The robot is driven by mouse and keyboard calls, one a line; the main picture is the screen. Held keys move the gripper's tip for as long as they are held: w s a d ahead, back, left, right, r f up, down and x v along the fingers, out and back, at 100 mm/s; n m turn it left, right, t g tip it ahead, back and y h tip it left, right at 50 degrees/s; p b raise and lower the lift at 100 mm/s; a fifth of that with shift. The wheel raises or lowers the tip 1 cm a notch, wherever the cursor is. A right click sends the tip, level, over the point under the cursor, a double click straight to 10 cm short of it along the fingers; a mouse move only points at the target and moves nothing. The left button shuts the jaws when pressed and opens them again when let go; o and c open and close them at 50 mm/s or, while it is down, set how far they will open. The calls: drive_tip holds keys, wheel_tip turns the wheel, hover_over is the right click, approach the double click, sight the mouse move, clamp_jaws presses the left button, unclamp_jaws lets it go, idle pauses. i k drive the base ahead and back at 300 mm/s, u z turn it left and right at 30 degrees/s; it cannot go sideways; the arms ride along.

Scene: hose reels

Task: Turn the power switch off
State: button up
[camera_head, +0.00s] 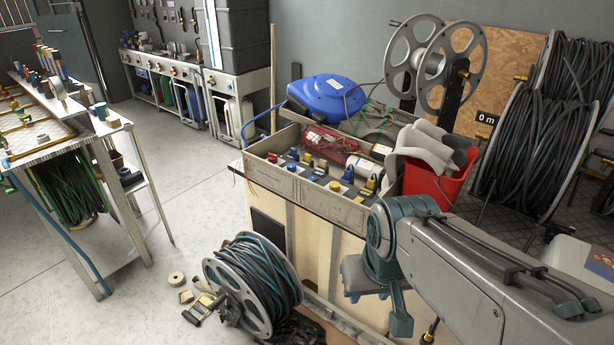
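I cannot clearly pick out the power switch; no part in view is plainly marked as one. A shallow open tray (285,182) on the workbench holds small blue and yellow fittings (335,186), too small to tell apart. My grey and teal arm reaches in from the right, in front of the bench. My gripper (380,295) hangs at the arm's end, low by the bench's front right side. It is partly hidden by my arm, and its finger opening is unclear. I see nothing held in it.
A red bucket (425,187) and a blue hose reel (326,97) stand on the bench. A large metal reel (432,62) and coiled dark hoses (535,150) are behind. A hose drum (252,285) lies on the floor in front.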

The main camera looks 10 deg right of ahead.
sight(272, 159)
drive_tip(key=i, duration=1.35)
drive_tip(key=u, duration=0.35)
